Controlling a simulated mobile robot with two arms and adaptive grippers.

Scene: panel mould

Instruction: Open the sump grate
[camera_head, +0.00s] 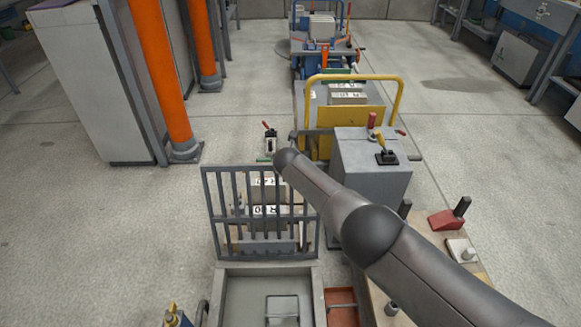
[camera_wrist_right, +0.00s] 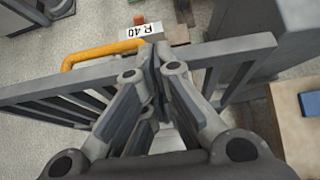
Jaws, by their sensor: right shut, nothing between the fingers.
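The sump grate (camera_head: 268,256) is a grey barred panel standing steeply upright at the back edge of the sump (camera_head: 240,290), which lies uncovered in front of it. In the right wrist view, the grate (camera_wrist_right: 235,48) crosses the picture behind my right gripper (camera_wrist_right: 154,58). The gripper's fingers are together with nothing between them, and their tips overlap the grate's long edge bar. I cannot tell whether they touch it. In the head view my right arm reaches over from the right, and the gripper cannot be made out there. My left gripper is not in view.
A wooden board (camera_head: 455,290) with small blocks lies at the lower right. Orange posts (camera_head: 158,75) stand at the back left. The floor on the left is clear.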

